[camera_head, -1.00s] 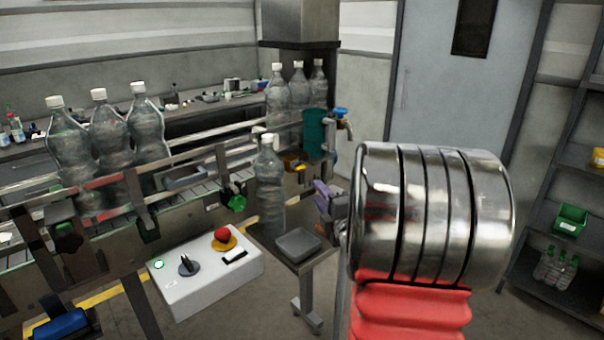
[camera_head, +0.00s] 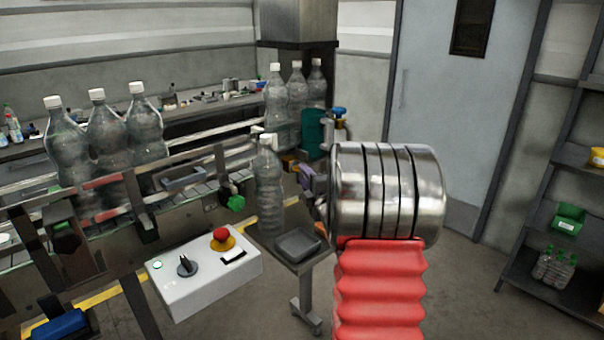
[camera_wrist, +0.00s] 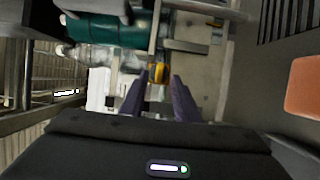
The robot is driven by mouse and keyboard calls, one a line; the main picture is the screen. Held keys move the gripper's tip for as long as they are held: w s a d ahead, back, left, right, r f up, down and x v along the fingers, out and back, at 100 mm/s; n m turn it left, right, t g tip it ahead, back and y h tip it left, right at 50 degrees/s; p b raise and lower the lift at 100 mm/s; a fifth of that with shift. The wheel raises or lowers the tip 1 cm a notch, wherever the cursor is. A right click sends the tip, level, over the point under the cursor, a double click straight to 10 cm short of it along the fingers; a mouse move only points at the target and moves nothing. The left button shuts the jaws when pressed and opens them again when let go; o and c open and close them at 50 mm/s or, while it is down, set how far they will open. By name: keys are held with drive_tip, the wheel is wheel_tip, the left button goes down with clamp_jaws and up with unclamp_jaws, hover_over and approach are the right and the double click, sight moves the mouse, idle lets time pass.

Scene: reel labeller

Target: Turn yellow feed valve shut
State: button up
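The yellow valve handle (camera_wrist: 158,72) shows small in the wrist view, at or just beyond the fingertips. In the head view a small yellow-orange part (camera_head: 290,163), which looks like the same handle, sits below the teal cylinder (camera_head: 312,132) and left of my fingers. My gripper (camera_wrist: 161,77) has two purple fingers standing apart with a gap between them. It also shows in the head view (camera_head: 306,178), partly hidden by my silver wrist. I cannot tell whether the fingers touch the handle, nor how far the valve is turned.
A blue-topped valve (camera_head: 338,112) stands right behind the teal cylinder. A clear bottle (camera_head: 269,190) stands close left of my gripper. A small grey tray (camera_head: 298,244) lies below it. A white control box (camera_head: 205,270) with a red button is at front left. Floor at right is open.

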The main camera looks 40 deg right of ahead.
sight(297, 168)
drive_tip(key=shift+x, duration=1.45)
drive_tip(key=shift+c, duration=0.6)
clamp_jaws()
drive_tip(key=shift+d, duration=0.1)
